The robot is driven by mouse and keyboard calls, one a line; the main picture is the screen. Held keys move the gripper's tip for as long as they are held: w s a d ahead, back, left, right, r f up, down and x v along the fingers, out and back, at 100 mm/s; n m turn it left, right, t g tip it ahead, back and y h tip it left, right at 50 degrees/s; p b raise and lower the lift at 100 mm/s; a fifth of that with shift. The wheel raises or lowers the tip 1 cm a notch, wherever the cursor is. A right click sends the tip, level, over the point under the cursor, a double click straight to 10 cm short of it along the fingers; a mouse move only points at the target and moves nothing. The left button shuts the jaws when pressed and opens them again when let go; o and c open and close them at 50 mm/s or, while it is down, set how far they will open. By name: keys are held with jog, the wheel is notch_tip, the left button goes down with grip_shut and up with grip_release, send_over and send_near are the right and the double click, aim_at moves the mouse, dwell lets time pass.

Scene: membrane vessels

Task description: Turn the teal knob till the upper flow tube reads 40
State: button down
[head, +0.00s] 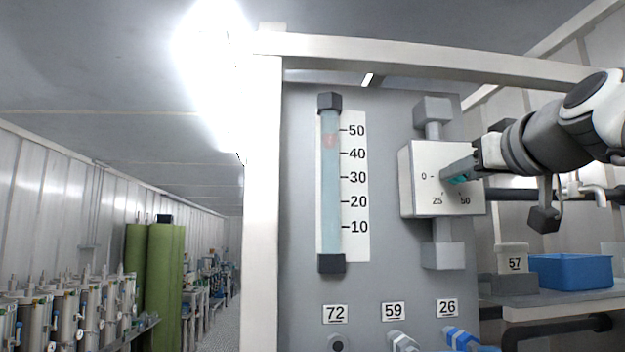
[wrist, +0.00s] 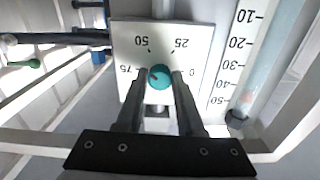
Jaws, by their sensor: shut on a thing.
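The teal knob (head: 458,180) sits on the white dial box (head: 408,182) on the grey panel. In the wrist view, the knob (wrist: 159,77) shows between the two fingers. My gripper (wrist: 160,80) is shut on it, one finger on each side; my gripper (head: 452,174) hides part of it in the head view. The dial has marks 0, 25, 50 and 75. The upper flow tube (head: 330,200) stands upright left of the box. Its reddish float (head: 329,141) is between the 40 and 50 marks, about 45. The knob's exact pointer setting is unclear.
Labels 72 (head: 335,313), 59 (head: 393,311) and 26 (head: 447,307) sit low on the panel above fittings. A pale frame post (head: 263,200) stands at the left. A blue bin (head: 571,271) and a 57 label (head: 514,263) are on a shelf at right.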

jog(key=shift+m, duration=1.4)
jog(key=c, duration=0.5)
grip_release()
jog(key=shift+s, duration=0.15)
jog(key=s, duration=0.5)
jog(key=s+b, duration=0.1)
jog(key=s, duration=0.5)
jog(key=s+b, duration=0.1)
jog(key=s, duration=0.5)
jog(key=shift+s+d, duration=0.1)
jog(key=shift+d, duration=0.2)
